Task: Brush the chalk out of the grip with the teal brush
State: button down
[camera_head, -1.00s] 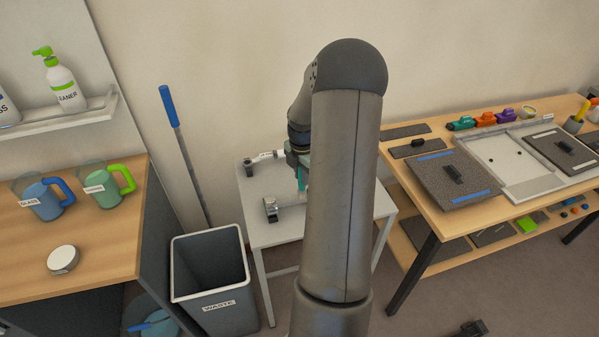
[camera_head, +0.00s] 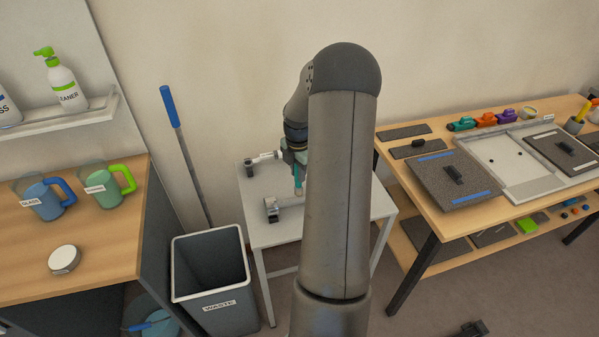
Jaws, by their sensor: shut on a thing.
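My gripper (camera_head: 296,160) is partly hidden behind my own arm. It is shut on the teal brush (camera_head: 298,178), which points down over the small grey table (camera_head: 255,233). A metal fixture (camera_head: 271,208) stands on the table just left of and below the brush, and a light bar runs right from it. Another fixture (camera_head: 262,159) with a dark end is at the table's back left. I cannot tell which part is the grip, and chalk is too small to see. The brush tip looks close to the front fixture's bar, but I cannot tell if they touch.
A waste bin (camera_head: 228,307) stands at the front left of the table, with a blue-handled pole (camera_head: 184,150) behind it. A wooden bench (camera_head: 400,168) with rubber tiles is at the right. A wooden counter (camera_head: 100,258) with jugs is at the left.

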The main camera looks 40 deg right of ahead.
jog(key=shift+s, duration=1)
jog(key=shift+w, duration=0.1)
jog(key=shift+w, duration=1)
jog(key=shift+s, duration=0.1)
jog(key=shift+s, duration=1)
